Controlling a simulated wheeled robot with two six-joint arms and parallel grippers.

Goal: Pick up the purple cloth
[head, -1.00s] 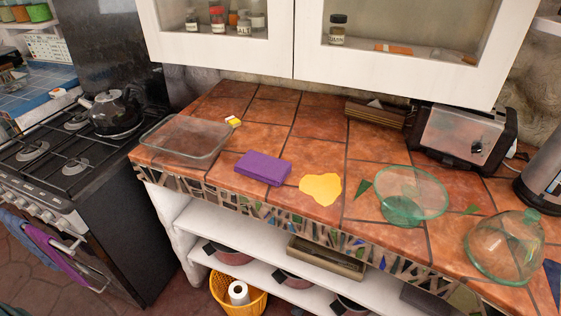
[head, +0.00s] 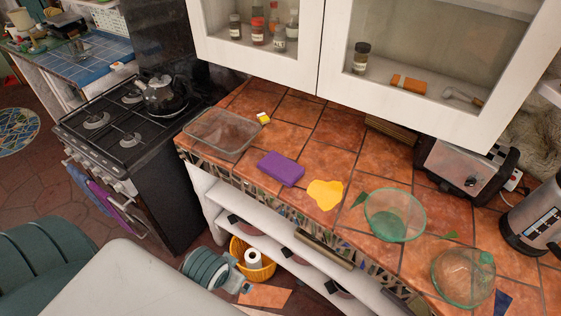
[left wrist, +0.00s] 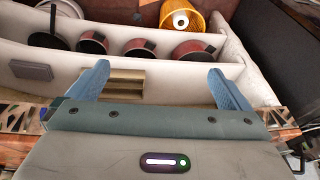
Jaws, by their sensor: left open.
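A flat purple block that looks like a folded cloth (head: 281,168) lies on the tiled counter (head: 340,150) near its front edge, left of a yellow patch. Another purple cloth (head: 115,208) hangs on the oven front. My left gripper (left wrist: 158,72) is open in the left wrist view, with two blue fingers apart and nothing between them. It faces the shelves under the counter, and neither purple cloth shows there. My right gripper is not in view.
A clear glass dish (head: 222,133) stands left of the purple block, and a yellow flat piece (head: 325,194) lies right of it. Green glass bowls (head: 394,214) stand further right. The stove (head: 130,130) is at left. Below, a yellow basket (left wrist: 182,17) and several pans sit by the white shelves.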

